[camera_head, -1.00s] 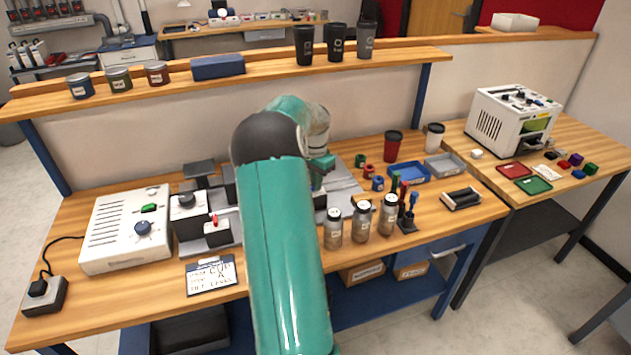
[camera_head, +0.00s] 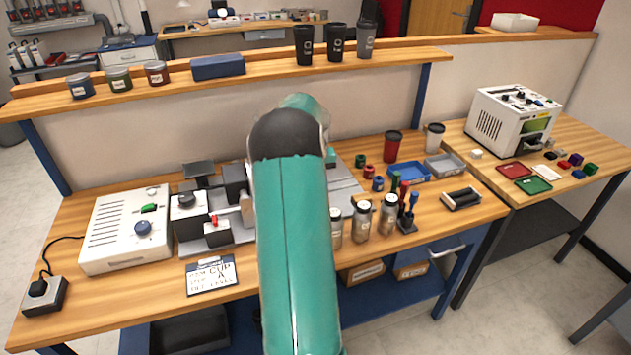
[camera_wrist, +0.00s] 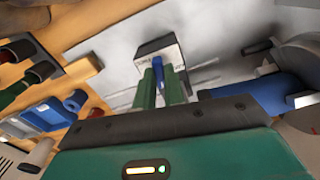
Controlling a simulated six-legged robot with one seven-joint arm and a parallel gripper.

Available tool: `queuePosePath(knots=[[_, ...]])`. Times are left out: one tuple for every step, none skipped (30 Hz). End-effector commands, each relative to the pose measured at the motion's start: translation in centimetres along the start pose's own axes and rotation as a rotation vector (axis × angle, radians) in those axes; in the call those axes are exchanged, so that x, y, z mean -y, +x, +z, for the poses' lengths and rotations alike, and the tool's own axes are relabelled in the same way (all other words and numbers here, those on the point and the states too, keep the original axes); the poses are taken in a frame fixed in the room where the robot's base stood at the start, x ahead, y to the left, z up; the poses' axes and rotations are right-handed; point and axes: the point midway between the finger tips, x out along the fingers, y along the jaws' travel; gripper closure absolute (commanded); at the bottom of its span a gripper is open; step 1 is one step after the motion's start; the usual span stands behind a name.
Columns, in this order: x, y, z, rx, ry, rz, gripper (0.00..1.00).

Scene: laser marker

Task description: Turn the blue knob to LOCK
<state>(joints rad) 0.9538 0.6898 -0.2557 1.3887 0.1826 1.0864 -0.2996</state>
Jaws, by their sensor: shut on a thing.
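In the wrist view, my gripper (camera_wrist: 159,76) has its two green fingers on either side of a narrow blue knob (camera_wrist: 157,64). The knob is on the face of a small block (camera_wrist: 154,48) with a dark top and pale front. Small lettering on that face is too small to read. In the head view, my arm hides the gripper and this block.
Several steel canisters (camera_head: 361,222) and a marker holder (camera_head: 408,224) stand right of my arm. A raised shelf (camera_head: 265,69) runs behind the bench.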

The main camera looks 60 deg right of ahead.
Motion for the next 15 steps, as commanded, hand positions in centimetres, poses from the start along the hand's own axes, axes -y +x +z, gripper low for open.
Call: queuePosePath(knots=[[0.03, -0.1, -0.03, -0.001, -0.029, -0.001, 1.0], [0.03, -0.1, -0.03, -0.001, -0.046, -0.001, 1.0], [0.03, -0.11, -0.03, -0.002, -0.067, -0.001, 1.0], [0.03, -0.11, -0.03, -0.002, -0.081, -0.001, 1.0], [0.03, -0.11, -0.03, -0.002, -0.094, -0.001, 1.0], [0.03, -0.11, -0.03, -0.001, -0.11, -0.001, 1.0], [0.03, -0.11, -0.03, -0.001, -0.12, -0.001, 1.0], [0.03, -0.11, -0.03, -0.001, -0.13, -0.001, 1.0], [0.04, -0.11, -0.03, -0.001, -0.141, -0.001, 1.0], [0.03, -0.11, -0.03, -0.001, -0.147, 0.0, 1.0], [0.03, -0.11, -0.03, -0.001, -0.152, 0.0, 1.0], [0.03, -0.11, -0.03, -0.001, -0.159, 0.0, 1.0], [0.03, -0.11, -0.03, -0.001, -0.163, 0.0, 1.0], [0.03, -0.11, -0.03, -0.001, -0.166, 0.0, 1.0], [0.03, -0.11, -0.03, -0.001, -0.168, 0.0, 1.0]])
